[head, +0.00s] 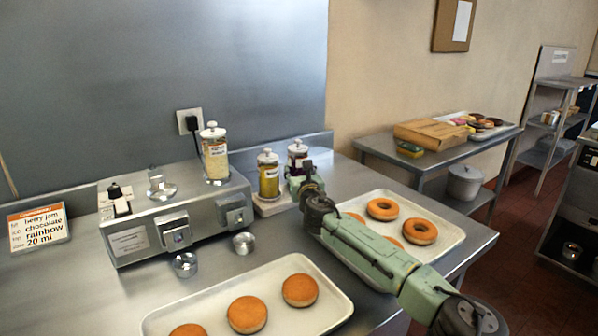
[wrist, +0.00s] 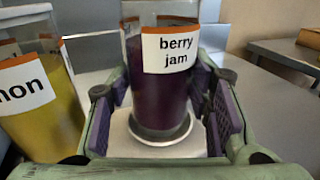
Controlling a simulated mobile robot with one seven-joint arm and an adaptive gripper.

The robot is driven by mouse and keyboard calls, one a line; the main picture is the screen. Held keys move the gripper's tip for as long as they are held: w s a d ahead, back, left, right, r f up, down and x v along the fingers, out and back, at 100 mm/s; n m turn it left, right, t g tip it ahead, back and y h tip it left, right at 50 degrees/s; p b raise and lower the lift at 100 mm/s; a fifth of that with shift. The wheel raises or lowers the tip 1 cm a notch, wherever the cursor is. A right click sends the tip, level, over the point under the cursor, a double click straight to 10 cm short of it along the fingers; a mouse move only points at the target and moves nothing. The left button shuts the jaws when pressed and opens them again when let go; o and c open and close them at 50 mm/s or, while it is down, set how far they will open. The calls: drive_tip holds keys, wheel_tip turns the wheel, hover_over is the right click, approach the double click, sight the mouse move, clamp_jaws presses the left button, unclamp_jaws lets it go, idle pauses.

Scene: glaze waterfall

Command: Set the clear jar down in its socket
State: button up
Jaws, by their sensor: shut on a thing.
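A clear jar of dark purple filling (head: 298,153) with a white lid stands upright at the back of the counter. In the wrist view, the same jar (wrist: 158,95) has a "berry jam" label. My gripper (wrist: 160,90) is shut on it, with a purple pad on each side; it also shows in the head view (head: 302,180). The jar's foot is over a pale round socket (wrist: 155,148) on a white base; I cannot tell whether it is fully seated. My gripper hides the jar's lower part in the head view.
A yellow jar (head: 269,176) stands close left of the held jar. A jar with pale filling (head: 214,155) is on the steel dispenser (head: 130,237). Doughnut trays lie in front (head: 335,292) and at right (head: 455,232). Two small metal cups stand before the dispenser.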

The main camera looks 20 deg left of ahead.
drive_tip(key=shift+f, duration=0.15)
drive_tip(key=o, duration=1.4)
drive_tip(key=shift+o, duration=1.1)
drive_tip(key=shift+f, duration=0.1)
drive_tip(key=shift+s+d, duration=0.1)
